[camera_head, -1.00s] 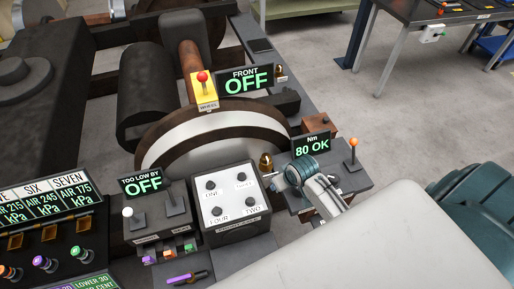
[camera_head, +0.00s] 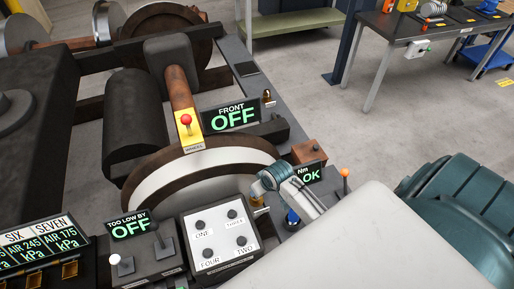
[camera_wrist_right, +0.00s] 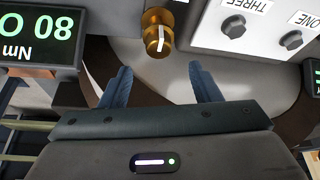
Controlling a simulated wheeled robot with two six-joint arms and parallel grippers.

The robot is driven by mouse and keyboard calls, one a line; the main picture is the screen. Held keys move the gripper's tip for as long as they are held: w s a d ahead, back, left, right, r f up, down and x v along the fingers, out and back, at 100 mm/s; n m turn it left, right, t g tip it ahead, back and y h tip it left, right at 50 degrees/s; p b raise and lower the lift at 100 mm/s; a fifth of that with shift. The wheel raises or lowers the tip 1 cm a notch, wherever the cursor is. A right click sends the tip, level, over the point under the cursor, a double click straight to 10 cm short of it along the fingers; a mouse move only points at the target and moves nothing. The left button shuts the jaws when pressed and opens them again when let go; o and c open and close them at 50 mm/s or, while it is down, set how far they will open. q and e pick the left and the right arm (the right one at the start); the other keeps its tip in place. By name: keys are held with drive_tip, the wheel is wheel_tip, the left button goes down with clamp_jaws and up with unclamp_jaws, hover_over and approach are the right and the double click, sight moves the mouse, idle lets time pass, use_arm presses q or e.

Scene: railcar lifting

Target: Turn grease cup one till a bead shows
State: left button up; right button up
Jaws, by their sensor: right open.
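A brass cup with a white line on its knob (camera_wrist_right: 158,38) stands at the top middle of the right wrist view. In the head view it (camera_head: 257,202) is mostly hidden by my right gripper. That gripper (camera_wrist_right: 160,84) is open, its blue fingers apart and empty, with the cup beyond the fingertips and roughly centred between them. In the head view the right gripper (camera_head: 262,190) is over the panel edge near the wheel. A second brass cup (camera_head: 267,97) stands beside the FRONT display. I cannot read a number on either cup or make out a bead. My left gripper is out of view.
A white box with several black knobs (camera_head: 218,262) stands left of the gripper. An Nm display (camera_head: 308,174), partly covered, reads 80 in the wrist view (camera_wrist_right: 40,38). An orange-tipped lever (camera_head: 345,175) stands to its right. The brown-rimmed wheel (camera_head: 150,190) is behind.

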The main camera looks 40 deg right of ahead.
drive_tip(key=p+x, duration=0.1)
drive_tip(key=x, duration=0.5)
drive_tip(key=shift+w+d+r, duration=0.1)
drive_tip(key=shift+w, duration=0.1)
drive_tip(key=shift+w+f, duration=0.15)
drive_tip(key=shift+f, duration=0.55)
drive_tip(key=shift+f, duration=0.1)
drive_tip(key=c, duration=1)
